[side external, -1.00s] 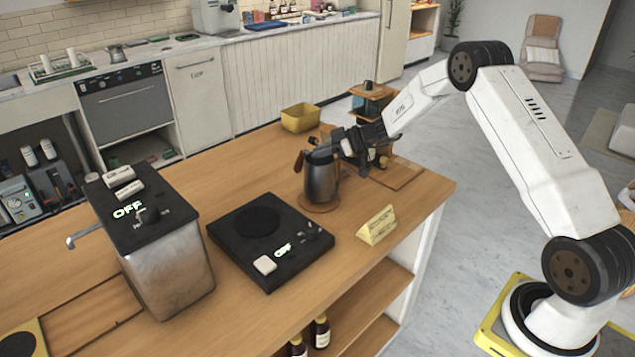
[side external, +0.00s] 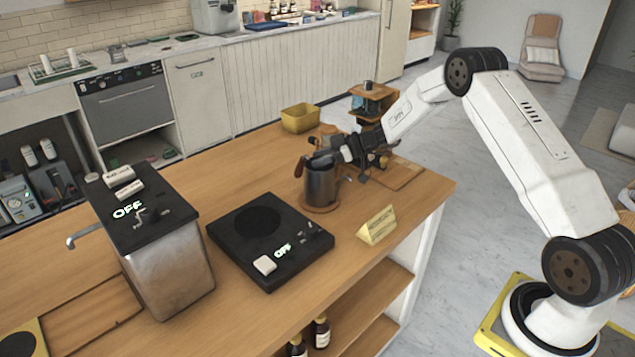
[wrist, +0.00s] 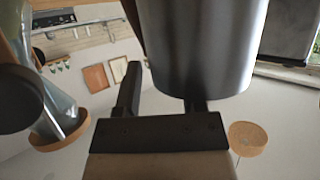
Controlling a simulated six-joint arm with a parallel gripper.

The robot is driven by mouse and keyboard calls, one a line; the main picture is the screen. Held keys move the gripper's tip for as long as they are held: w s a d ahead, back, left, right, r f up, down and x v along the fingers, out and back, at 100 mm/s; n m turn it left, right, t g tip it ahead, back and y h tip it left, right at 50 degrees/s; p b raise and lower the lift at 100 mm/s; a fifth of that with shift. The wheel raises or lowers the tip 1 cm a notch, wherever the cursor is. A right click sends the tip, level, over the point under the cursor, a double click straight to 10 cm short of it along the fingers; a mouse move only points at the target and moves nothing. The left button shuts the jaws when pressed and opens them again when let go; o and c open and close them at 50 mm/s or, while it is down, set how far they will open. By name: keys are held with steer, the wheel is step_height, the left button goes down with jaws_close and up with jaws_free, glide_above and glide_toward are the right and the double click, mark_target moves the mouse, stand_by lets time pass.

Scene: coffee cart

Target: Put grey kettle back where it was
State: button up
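The grey kettle (side external: 321,187) is a dark metal pot with a brownish handle on its left. It stands upright at a round wooden coaster (side external: 320,209) on the counter; contact with the coaster is not clear. My gripper (side external: 335,158) is at the kettle's upper right side and hides part of its top. In the wrist view the kettle's grey body (wrist: 205,45) fills the upper middle. There my gripper (wrist: 162,95) has its fingers spread apart. One finger stands clear left of the body, and the other is partly hidden behind it.
A black hot plate (side external: 270,240) reading OFF is left of the kettle. A yellow sign (side external: 377,226) stands at the front right. A metal boiler (side external: 165,262) stands further left. A yellow bin (side external: 300,118) and a wooden stand (side external: 373,98) are behind.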

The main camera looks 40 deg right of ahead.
steer(key=shift+r, duration=0.15)
steer(key=v, duration=1.2)
steer(key=shift+a, duration=0.1)
stand_by(0.4)
steer(key=s+a+m+g+h, duration=0.2)
steer(key=s+a+g, duration=0.55)
steer(key=a, duration=0.45)
steer(key=s+a+m+h, duration=0.3)
steer(key=s, duration=0.5)
steer(key=s+a+f+m+h, duration=0.1)
steer(key=s+a+m+h, duration=0.2)
steer(key=s, duration=0.4)
steer(key=shift+s+a+f+m+h, duration=0.2)
steer(key=shift+s+a+m+h, duration=0.15)
steer(key=shift+a+h, duration=0.35)
